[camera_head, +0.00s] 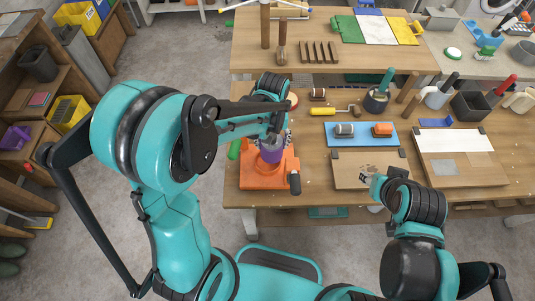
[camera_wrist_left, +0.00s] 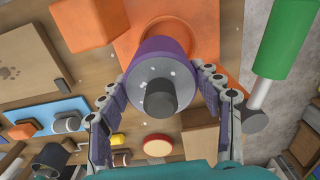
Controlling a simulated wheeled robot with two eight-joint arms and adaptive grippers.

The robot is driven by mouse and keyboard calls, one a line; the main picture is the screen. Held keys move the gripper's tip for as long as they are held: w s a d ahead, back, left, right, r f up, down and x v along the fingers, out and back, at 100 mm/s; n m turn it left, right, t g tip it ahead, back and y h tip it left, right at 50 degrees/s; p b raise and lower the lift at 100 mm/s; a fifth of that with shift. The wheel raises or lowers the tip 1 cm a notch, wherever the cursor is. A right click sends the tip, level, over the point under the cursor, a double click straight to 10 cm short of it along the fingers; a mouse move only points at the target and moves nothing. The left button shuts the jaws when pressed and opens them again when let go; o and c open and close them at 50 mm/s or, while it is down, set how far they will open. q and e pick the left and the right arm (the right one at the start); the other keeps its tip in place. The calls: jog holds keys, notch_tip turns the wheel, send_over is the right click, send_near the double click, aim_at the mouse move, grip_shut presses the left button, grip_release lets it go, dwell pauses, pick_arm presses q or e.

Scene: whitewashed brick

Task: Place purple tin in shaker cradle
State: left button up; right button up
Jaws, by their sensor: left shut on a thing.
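The purple tin (camera_head: 271,154) is at the orange shaker cradle (camera_head: 255,181) on the near left of the table. In the left wrist view the tin (camera_wrist_left: 165,53) shows its grey top with a dark knob. The cradle (camera_wrist_left: 130,43) lies behind it, with a round recess partly hidden by the tin. I cannot tell whether the tin touches the recess. My left gripper (camera_wrist_left: 160,92) is shut on the tin, one finger on each side. My right gripper (camera_head: 373,184) is over the wooden board with a paw print; its fingers are too small to read.
A green-handled tool (camera_wrist_left: 285,40) lies beside the cradle. The wooden board (camera_head: 350,170) is right of the cradle.

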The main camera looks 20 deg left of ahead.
aim_at(267, 153)
pick_arm(q)
jog(key=shift+s+a+f, duration=0.55)
jog(key=shift+a, duration=0.05)
jog(key=shift+f, duration=0.25)
notch_tip(267, 153, down, 4)
jog(key=shift+s+r+b, duration=0.15)
jog(key=shift+r+b, duration=0.1)
jog(key=shift+b, duration=0.65)
jog(key=c, duration=0.4)
jog(key=shift+o, duration=0.2)
jog(key=o, duration=1.6)
jog(key=shift+o, duration=1.1)
jog(key=shift+w, duration=0.2)
